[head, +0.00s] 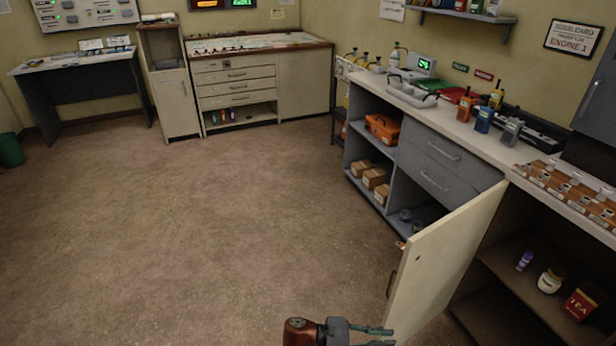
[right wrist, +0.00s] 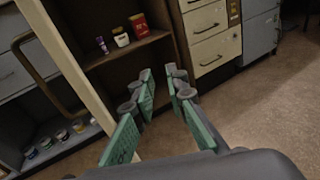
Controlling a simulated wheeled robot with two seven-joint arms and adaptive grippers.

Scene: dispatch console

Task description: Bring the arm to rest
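My right gripper (head: 380,337) shows at the bottom of the head view, its green-grey fingers pointing right, close to the lower part of an open cream cabinet door (head: 440,268). In the right wrist view its fingers (right wrist: 160,92) are spread apart with nothing between them. The door (right wrist: 72,58) runs along the left there, with a bar handle (right wrist: 38,75) on its face. I cannot tell whether a finger touches the door. My left gripper is not in view.
The open cabinet (head: 500,310) holds a purple bottle (head: 524,260), a cream jar (head: 549,281) and a red tea tin (head: 580,304). A long counter (head: 455,128) with radios runs along the right. The brown floor (head: 200,230) at left and centre is clear.

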